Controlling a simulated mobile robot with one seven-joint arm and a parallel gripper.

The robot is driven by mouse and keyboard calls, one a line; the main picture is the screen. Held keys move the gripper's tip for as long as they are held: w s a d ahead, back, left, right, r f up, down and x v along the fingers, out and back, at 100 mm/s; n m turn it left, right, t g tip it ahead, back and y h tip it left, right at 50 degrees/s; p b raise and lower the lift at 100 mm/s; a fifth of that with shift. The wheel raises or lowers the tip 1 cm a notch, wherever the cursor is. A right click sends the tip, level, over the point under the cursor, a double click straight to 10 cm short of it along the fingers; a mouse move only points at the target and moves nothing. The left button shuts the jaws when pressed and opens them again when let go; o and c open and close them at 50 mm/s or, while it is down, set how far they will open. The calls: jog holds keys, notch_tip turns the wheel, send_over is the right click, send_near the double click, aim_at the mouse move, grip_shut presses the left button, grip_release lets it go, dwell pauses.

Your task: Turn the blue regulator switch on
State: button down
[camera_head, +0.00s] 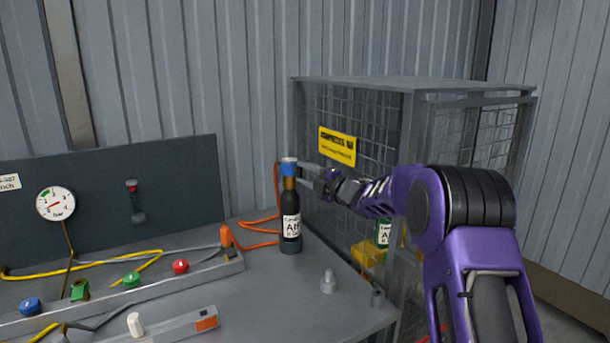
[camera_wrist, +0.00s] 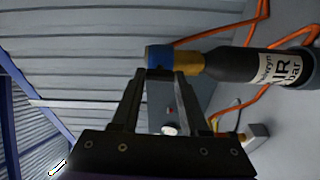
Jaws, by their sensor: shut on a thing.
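The blue regulator switch (camera_head: 289,162) is the blue cap on top of a dark bottle (camera_head: 291,212) with a brass neck and a white label. The bottle stands upright at the right of the grey bench. My gripper (camera_head: 303,172) reaches in from the right at the height of the cap. In the wrist view, my gripper (camera_wrist: 160,75) has its fingers on either side of the blue cap (camera_wrist: 158,55), shut on it. The bottle (camera_wrist: 265,65) lies sideways in that view because of the camera's roll. The cap's on or off setting cannot be read.
A wire cage (camera_head: 365,120) with a yellow sign stands right behind the bottle. A grey peg (camera_head: 328,282) stands on the bench in front. A rail at the left carries a blue knob (camera_head: 30,306), green knobs and a red knob (camera_head: 181,266). Orange hose (camera_head: 258,232) runs beside the bottle.

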jog(key=shift+n, duration=0.4)
jog(key=shift+c, duration=2)
grip_release()
jog(key=shift+s+d, duration=0.1)
jog(key=v, duration=1.7)
jog(key=shift+d, duration=0.1)
